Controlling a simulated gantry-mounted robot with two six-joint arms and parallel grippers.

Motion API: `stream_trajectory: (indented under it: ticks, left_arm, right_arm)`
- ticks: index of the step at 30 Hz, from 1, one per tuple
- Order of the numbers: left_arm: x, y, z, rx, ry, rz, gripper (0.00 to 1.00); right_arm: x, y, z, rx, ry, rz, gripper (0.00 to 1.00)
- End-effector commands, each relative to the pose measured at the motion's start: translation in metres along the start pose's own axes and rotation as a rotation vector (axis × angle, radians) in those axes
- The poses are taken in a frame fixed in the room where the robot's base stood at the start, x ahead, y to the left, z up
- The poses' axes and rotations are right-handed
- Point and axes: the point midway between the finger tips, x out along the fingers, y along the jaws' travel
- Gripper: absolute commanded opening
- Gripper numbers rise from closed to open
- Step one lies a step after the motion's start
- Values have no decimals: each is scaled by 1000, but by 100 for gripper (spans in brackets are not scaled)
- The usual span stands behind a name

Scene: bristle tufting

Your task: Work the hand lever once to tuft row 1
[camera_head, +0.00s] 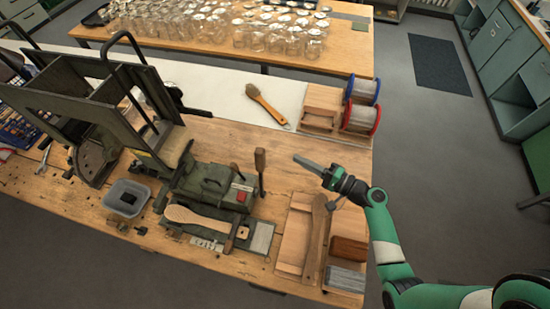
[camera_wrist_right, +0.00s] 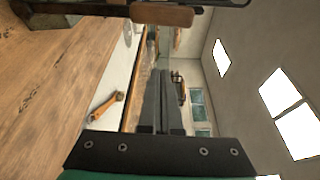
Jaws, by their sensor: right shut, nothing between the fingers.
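The green tufting machine (camera_head: 215,185) stands on the wooden bench. Its hand lever (camera_head: 260,162) has a wooden grip and stands upright at the machine's right side. A wooden grip on a dark rod, apparently this lever (camera_wrist_right: 162,15), crosses the top of the right wrist view. A pale wooden brush blank (camera_head: 205,219) lies at the machine's front; its rows are too small to make out. My right gripper (camera_head: 299,160) is shut and empty, to the right of the lever and apart from it. Its closed fingers also show in the wrist view (camera_wrist_right: 161,80). My left gripper is out of view.
A finished brush (camera_head: 268,106) lies on the white strip behind. Spools (camera_head: 361,118) stand at the back right. A wooden tray (camera_head: 294,234) with a paddle and blocks lies at the front right. A grey bin (camera_head: 126,199) sits left of the machine.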

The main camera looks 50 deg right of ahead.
Motion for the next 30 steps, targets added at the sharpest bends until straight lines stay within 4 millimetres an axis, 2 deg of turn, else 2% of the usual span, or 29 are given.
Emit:
stream_trajectory:
  ticks: [11, 17, 26, 30]
  left_arm:
    - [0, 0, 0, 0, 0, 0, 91]
    - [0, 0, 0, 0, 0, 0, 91]
    - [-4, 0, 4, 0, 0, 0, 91]
    - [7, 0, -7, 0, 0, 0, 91]
  right_arm:
    - [7, -1, 0, -4, -3, 0, 0]
    - [39, -1, 1, -5, -7, -1, 0]
    - [105, 0, 1, -5, -5, -1, 0]
    - [92, -3, 25, -2, -3, 2, 0]
